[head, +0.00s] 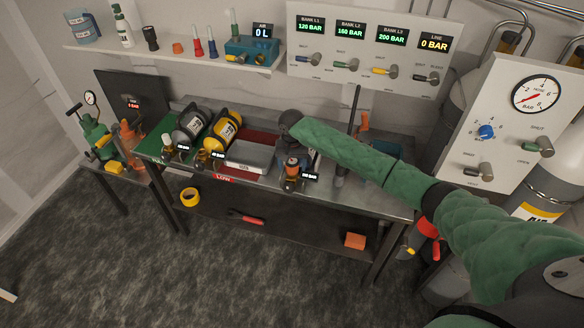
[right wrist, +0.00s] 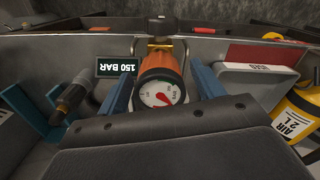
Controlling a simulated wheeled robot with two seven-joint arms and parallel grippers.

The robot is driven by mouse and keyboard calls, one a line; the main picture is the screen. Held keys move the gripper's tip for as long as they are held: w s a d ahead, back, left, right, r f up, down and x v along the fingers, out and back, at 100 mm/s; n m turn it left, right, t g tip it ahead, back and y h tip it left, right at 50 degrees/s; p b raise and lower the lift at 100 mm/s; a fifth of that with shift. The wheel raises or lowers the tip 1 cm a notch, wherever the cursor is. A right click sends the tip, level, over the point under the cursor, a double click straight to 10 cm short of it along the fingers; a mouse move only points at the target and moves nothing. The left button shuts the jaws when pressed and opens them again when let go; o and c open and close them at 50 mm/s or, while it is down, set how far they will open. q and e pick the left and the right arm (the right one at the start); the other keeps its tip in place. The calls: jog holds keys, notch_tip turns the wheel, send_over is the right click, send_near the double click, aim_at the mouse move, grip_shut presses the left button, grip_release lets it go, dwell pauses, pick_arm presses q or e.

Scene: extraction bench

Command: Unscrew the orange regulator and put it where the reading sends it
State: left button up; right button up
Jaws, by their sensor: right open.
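The orange regulator (head: 292,166) sits upright on a brass fitting at the front edge of the bench, beside a tag (head: 310,177) reading 150 BAR. In the right wrist view the regulator (right wrist: 160,68) shows its white gauge with a red needle; the tag (right wrist: 120,67) is upside down there. My right gripper (right wrist: 163,76) is open, its two blue fingers on either side of the regulator. I cannot tell whether they touch it. In the head view my right arm reaches in from the right, and its fingertips are hard to make out. My left gripper is not in view.
A grey bin (head: 250,154), a red area (head: 262,139) and a red LOW label (head: 222,179) lie left of the regulator. A wall panel (head: 370,48) reads LINE 0 BAR.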

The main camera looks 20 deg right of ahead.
jog(key=c, duration=1.1)
jog(key=n, duration=1.5)
jog(key=shift+n, duration=0.4)
jog(key=n, duration=0.4)
jog(key=n+b, duration=0.1)
jog(key=n, duration=0.6)
jog(key=shift+r+n, duration=0.15)
jog(key=shift+n, duration=0.25)
